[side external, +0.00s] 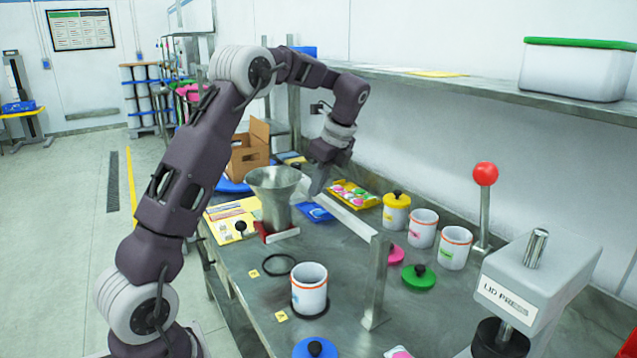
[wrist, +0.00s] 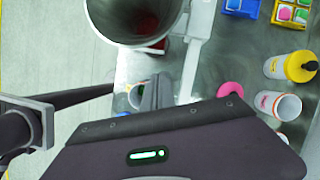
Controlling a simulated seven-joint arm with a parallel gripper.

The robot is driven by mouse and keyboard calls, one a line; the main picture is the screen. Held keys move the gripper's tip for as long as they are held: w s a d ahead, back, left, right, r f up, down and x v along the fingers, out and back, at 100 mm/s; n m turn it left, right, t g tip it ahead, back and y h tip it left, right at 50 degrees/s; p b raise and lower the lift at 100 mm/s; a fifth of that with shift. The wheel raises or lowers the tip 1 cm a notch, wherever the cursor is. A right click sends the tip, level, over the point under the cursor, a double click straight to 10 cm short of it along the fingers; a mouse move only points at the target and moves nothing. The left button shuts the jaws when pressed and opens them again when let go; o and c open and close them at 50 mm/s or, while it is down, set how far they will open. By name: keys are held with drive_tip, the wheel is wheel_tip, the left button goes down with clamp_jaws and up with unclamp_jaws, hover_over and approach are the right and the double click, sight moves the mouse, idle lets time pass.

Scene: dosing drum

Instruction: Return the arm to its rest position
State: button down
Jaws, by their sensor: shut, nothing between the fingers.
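My gripper (side external: 317,188) hangs fingers-down above the bench, just right of and close behind the metal funnel (side external: 272,197) in the side external view. Its fingers are shut with nothing between them. I cannot tell whether it touches the funnel or the metal bar beside it. The wrist view shows the funnel (wrist: 132,38) from above at the top, with part of my gripper (wrist: 155,92) below it. My arm reaches over the bench from the left, bent at the elbow.
A white jar (side external: 310,290) stands at the bench front. White jars (side external: 423,229) and a yellow-lidded jar (side external: 396,212) stand right. A metal post (side external: 377,280), lid press (side external: 535,285) and red-knobbed lever (side external: 485,200) rise nearby. A shelf (side external: 450,88) runs along the wall.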

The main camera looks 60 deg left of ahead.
drive_tip(key=s+d+r+n+t+h, duration=0.1)
drive_tip(key=s+d+r+n+t, duration=0.1)
drive_tip(key=s+d+r+n, duration=0.5)
drive_tip(key=s+d+r+t+h, duration=0.1)
drive_tip(key=s+d+r+t, duration=0.3)
drive_tip(key=d, duration=0.6)
drive_tip(key=s+d+f+n, duration=0.2)
drive_tip(key=s+d, duration=0.1)
drive_tip(key=s, duration=0.1)
drive_tip(key=s+d+f+n+h, duration=0.1)
drive_tip(key=s+d+f+n, duration=0.1)
drive_tip(key=s, duration=0.3)
drive_tip(key=s+d+f+n+t, duration=0.1)
drive_tip(key=s+d+f+n, duration=0.1)
drive_tip(key=s+d, duration=0.2)
drive_tip(key=shift+s+n+h, duration=0.3)
drive_tip(key=shift+s+h, duration=0.1)
drive_tip(key=shift+s, duration=0.3)
